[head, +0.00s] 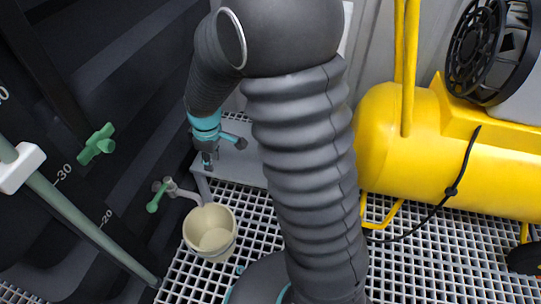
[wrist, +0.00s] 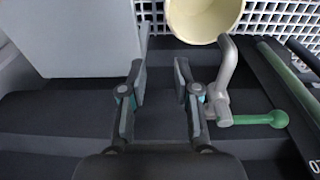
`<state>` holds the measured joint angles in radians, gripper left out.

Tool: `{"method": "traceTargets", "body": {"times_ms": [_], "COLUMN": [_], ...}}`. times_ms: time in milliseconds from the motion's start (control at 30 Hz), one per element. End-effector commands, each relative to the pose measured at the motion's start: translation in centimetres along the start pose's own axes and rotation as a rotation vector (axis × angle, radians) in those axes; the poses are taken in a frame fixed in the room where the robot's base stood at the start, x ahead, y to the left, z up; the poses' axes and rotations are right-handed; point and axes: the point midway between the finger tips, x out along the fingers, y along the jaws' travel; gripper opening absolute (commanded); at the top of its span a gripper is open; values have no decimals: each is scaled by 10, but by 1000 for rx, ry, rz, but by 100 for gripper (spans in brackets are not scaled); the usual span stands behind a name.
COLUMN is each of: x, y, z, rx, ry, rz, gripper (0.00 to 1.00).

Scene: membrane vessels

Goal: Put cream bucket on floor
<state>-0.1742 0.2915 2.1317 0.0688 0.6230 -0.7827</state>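The cream bucket (head: 210,232) is at the lower left in the head view, its open mouth facing up. It also shows at the top of the wrist view (wrist: 205,18), partly cut off by the frame edge. A grey tap pipe (head: 182,191) with a green lever reaches its rim. I cannot tell whether the bucket hangs from the pipe or rests on the grating. My gripper (head: 209,158) is above and behind the bucket. In the wrist view my gripper (wrist: 161,82) is open, with nothing between its fingers, apart from the bucket.
The floor is a white grating (head: 420,270), open at lower right and around the bucket. Dark vessels (head: 100,60) with a green-grey tube (head: 75,222) stand on the left. A yellow tank (head: 440,140) with a black cable is on the right. A grey panel (wrist: 80,35) stands beside the gripper.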

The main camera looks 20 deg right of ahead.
Motion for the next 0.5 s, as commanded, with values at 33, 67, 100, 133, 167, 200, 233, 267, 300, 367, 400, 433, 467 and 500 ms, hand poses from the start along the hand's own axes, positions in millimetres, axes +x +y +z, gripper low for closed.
{"method": "traceTargets", "body": {"times_ms": [33, 67, 100, 133, 167, 200, 233, 267, 300, 367, 400, 433, 467, 500], "x": [-22, -33, -46, -57, -66, -80, -89, -98, -109, -126, -136, -144, -151, -160], "y": [-1, -2, -3, -4, -6, -9, -11, -13, -17, -22, -27, -30, -33, -38], "z": [6, 11, 17, 21, 26, 32, 38, 43, 50, 61, 68, 74, 80, 88], "rx": [41, 67, 102, 129, 155, 190, 215, 242, 277, 329, 363, 389, 415, 450], "ry": [19, 27, 39, 48, 56, 69, 78, 87, 99, 119, 131, 141, 152, 164], "rz": [20, 28, 40, 48, 55, 67, 75, 82, 93, 108, 117, 125, 132, 141], "gripper": [31, 31, 31, 31, 31, 31, 31, 31, 31, 31, 31, 31, 31, 31]}}
